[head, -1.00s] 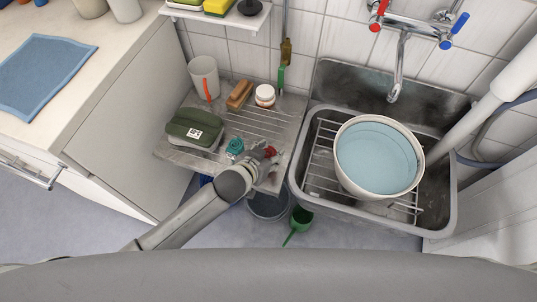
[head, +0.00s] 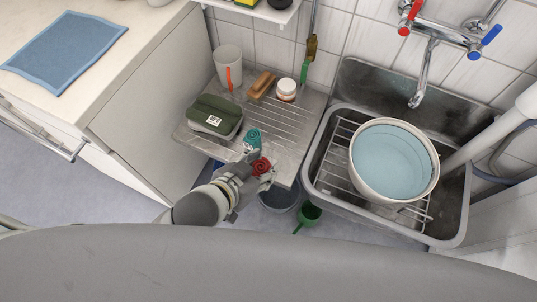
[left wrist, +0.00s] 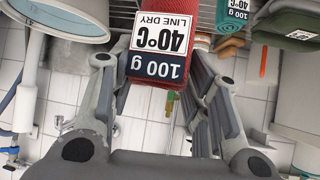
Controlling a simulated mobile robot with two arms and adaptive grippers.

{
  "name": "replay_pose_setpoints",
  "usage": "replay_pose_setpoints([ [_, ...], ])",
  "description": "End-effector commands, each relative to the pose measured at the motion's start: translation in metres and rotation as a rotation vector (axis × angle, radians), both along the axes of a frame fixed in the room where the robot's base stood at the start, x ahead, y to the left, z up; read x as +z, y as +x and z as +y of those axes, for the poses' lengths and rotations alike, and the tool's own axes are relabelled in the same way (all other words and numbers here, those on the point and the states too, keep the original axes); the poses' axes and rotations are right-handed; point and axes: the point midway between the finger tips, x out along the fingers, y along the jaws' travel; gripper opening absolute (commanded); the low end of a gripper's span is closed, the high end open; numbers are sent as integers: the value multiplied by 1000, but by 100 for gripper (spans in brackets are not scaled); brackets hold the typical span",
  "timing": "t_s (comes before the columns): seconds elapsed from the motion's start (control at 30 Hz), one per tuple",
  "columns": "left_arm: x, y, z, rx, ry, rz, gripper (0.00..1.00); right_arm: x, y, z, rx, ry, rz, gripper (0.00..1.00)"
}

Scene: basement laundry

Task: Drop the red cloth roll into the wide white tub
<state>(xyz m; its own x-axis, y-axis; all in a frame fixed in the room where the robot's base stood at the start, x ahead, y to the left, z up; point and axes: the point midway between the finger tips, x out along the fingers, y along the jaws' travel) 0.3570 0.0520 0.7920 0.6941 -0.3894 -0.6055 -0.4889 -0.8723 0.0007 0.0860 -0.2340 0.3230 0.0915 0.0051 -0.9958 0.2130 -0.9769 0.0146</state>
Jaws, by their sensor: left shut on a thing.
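The red cloth roll (head: 261,165) shows its spiral end at the front of the metal drainboard, beside the sink. My left gripper (head: 249,178) is shut on it. In the left wrist view the red roll (left wrist: 203,32) sits between the fingers, with a white and navy label on it; its far end is cut off. I cannot tell how high it is above the drainboard. The wide white tub (head: 372,190) stands upright in the sink, right of the gripper, with pale blue water inside. My right gripper is not in view.
The sink rim (head: 312,150) and the tap (head: 421,75) border the tub.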

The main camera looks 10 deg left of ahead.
Motion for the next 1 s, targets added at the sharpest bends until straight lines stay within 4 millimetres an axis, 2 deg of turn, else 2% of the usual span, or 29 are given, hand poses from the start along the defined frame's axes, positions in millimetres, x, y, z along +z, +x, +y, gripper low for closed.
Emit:
replay_pose_setpoints([
  [0.4,3,-5,2,0,1,-2,19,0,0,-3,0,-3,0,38],
  [0.53,7,4,6,13,4,-6,19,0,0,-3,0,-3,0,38],
  [0.67,22,34,19,62,15,-10,19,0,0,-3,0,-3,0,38],
  [0.77,45,67,35,122,24,-11,19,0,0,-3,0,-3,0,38],
  [0.9,87,109,60,217,29,-7,19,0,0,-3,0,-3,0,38],
  [1.0,122,132,77,282,27,-6,19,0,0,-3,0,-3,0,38],
])
